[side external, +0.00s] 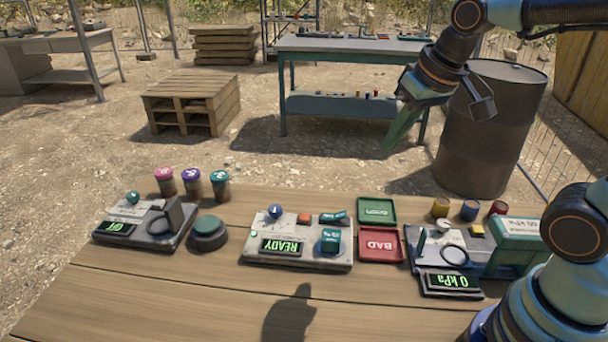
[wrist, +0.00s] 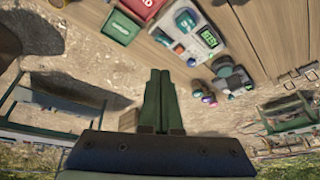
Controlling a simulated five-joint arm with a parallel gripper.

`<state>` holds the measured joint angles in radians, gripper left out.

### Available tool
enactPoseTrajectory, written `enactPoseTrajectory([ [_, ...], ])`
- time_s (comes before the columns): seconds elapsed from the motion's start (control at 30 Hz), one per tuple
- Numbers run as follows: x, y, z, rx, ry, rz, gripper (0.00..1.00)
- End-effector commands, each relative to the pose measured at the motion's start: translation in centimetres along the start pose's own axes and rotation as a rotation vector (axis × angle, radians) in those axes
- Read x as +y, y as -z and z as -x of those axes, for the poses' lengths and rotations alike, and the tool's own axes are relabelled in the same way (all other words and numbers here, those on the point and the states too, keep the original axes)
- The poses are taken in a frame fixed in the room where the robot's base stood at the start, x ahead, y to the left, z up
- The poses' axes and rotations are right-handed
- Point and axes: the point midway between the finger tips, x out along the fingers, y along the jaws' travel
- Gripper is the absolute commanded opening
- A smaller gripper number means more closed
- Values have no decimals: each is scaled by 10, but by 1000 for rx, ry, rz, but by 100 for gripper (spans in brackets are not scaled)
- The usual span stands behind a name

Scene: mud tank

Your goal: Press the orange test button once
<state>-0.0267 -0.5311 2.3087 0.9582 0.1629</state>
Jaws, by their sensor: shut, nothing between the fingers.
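The orange button (side external: 304,218) is a small block on the grey middle device (side external: 340,260), which has a green READY display (side external: 282,247). A blue knob (side external: 275,211), a teal rocker switch (side external: 333,217) and a teal block (side external: 330,240) sit around it. My gripper (side external: 390,146) is shut and empty, high above and behind the table, right of the button and well apart from it. In the wrist view, the shut fingers (wrist: 160,72) point up the picture, with the device (wrist: 205,38) beyond and to their right.
A green tray (side external: 377,202) and a red BAD tray (side external: 381,259) lie right of the device, then a unit reading 0 kPa (side external: 452,281). Left are a round dark green button (side external: 208,236) and an OFF unit (side external: 120,236). The table front (side external: 180,305) is clear.

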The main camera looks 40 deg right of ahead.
Motion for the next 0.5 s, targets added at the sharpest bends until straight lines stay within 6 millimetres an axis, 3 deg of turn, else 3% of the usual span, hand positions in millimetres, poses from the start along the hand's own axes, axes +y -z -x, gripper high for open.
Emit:
enactPoseTrajectory([
  [0.27, -21, 43, -19, -120, -20, -184, 0],
  [0.5, -40, 73, -48, -212, -60, -341, 0],
])
